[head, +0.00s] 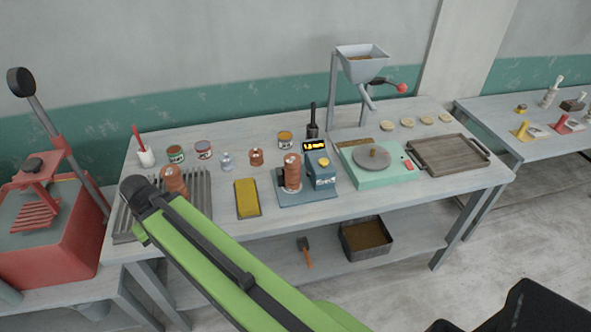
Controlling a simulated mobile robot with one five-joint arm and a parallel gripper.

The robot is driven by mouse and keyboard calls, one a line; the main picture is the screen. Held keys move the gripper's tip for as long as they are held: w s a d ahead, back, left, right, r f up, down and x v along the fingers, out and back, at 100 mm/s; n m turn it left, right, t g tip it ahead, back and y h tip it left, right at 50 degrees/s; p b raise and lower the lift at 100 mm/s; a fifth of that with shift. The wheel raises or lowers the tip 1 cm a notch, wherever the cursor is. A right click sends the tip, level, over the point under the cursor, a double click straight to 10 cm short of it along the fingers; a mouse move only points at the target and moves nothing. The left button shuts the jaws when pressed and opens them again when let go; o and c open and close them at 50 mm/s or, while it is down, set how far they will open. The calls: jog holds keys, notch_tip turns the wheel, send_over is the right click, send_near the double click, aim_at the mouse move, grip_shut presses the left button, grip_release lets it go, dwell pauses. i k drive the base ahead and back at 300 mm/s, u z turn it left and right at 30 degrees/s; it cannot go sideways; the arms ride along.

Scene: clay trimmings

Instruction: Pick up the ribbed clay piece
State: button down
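Another tall ribbed piece (292,170) stands upright on the plate of a blue device with a lit display (319,170). A smaller brown piece (256,157) stands left of and behind it. I cannot tell which one the task means. My gripper's fingers do not show; only my arm links are in view.
A yellow sponge-like block (246,197) lies between rack and device. A green wheel unit (382,172) and a wooden tray (448,155) are to the right. A hopper (361,64) rises behind. A red press (45,230) stands left. Small jars line the back.

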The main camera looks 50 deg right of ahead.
aim_at(292, 164)
jog(key=u, duration=4.85)
jog(key=i, duration=0.1)
jog(key=z, duration=2.9)
jog(key=k, duration=1.05)
jog(key=z, duration=0.25)
